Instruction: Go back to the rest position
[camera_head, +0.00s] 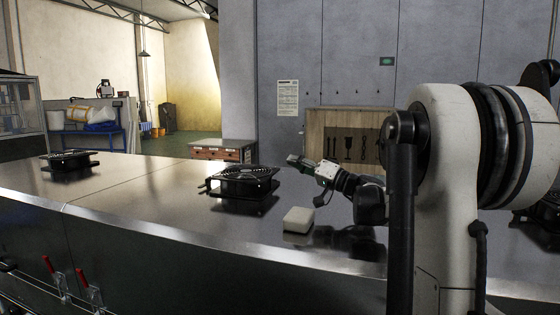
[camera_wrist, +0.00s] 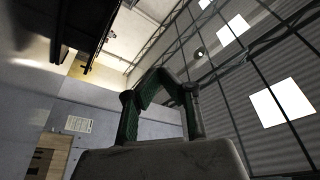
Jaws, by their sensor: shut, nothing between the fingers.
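My gripper (camera_head: 296,160) is above the metal table, pointing left, behind and a little right of the black fan unit's right side. It is shut and empty. In the wrist view its green-and-dark fingers (camera_wrist: 158,80) come together at the tips, with only wall and roof behind them. My arm stands large at the right of the head view and hides part of the table.
A black fan (camera_head: 243,180) and a white block (camera_head: 298,219) rest on the metal table (camera_head: 130,195). Another fan (camera_head: 70,158) stands far left. A wooden crate (camera_head: 318,128) stands behind. Red-handled clamps (camera_head: 84,277) line the table's front. Open space lies between the fans.

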